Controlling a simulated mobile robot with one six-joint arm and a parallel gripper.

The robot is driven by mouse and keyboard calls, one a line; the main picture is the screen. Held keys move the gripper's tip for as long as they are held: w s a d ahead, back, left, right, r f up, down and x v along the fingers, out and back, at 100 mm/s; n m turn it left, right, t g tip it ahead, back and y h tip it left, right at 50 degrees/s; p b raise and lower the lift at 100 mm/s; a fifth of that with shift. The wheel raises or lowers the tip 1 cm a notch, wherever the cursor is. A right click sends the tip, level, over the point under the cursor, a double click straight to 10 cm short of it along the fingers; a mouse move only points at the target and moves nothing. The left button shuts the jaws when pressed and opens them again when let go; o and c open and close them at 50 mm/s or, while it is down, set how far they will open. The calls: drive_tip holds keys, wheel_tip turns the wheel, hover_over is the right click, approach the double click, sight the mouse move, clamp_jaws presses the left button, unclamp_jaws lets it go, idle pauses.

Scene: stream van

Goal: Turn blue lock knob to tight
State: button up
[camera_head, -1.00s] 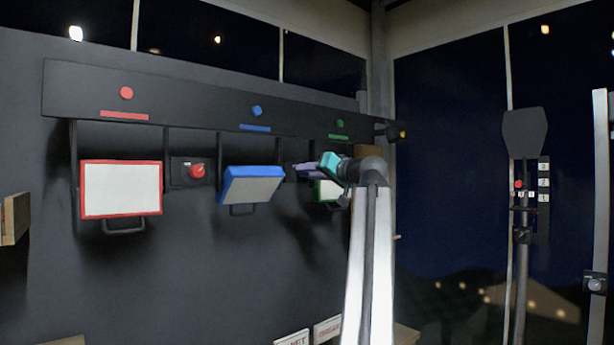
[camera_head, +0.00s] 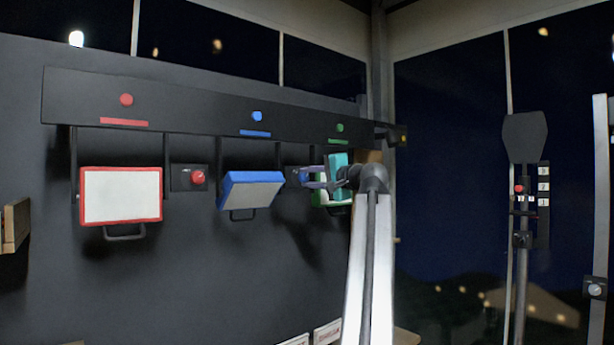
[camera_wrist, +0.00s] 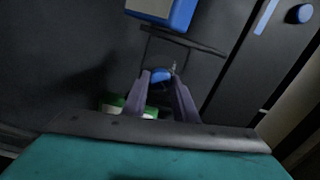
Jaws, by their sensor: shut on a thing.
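The blue lock knob (camera_wrist: 162,76) shows in the wrist view between the two purple fingertips of my gripper (camera_wrist: 162,82). The fingers are closed on its sides. The knob sits on a dark plate (camera_wrist: 168,48) on the wall, with a small pale mark beside it. In the head view my gripper (camera_head: 304,178) reaches left to the wall between the blue-framed panel and the green-framed panel.
The blue-framed panel (camera_head: 250,191) hangs tilted just left of my gripper. The green-framed panel (camera_head: 321,197) is partly behind my gripper. A red-framed panel (camera_head: 120,195) and a red knob (camera_head: 198,177) are further left. A dark rail with coloured buttons (camera_head: 257,116) runs above.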

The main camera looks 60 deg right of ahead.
drive_tip(key=shift+r+m, duration=0.3)
drive_tip(key=shift+m, duration=0.5)
drive_tip(key=shift+p, duration=0.3)
drive_tip(key=o, duration=1.1)
drive_tip(key=shift+w+f, duration=0.15)
drive_tip(key=shift+w, duration=0.05)
drive_tip(key=shift+c, duration=0.2)
drive_tip(key=shift+s+f, duration=0.1)
drive_tip(key=shift+s, duration=0.05)
drive_tip(key=b+v, duration=0.4)
drive_tip(key=v, duration=0.9)
drive_tip(key=shift+s+a+b, duration=0.2)
drive_tip(key=shift+s+b, duration=0.15)
drive_tip(key=shift+b, duration=0.05)
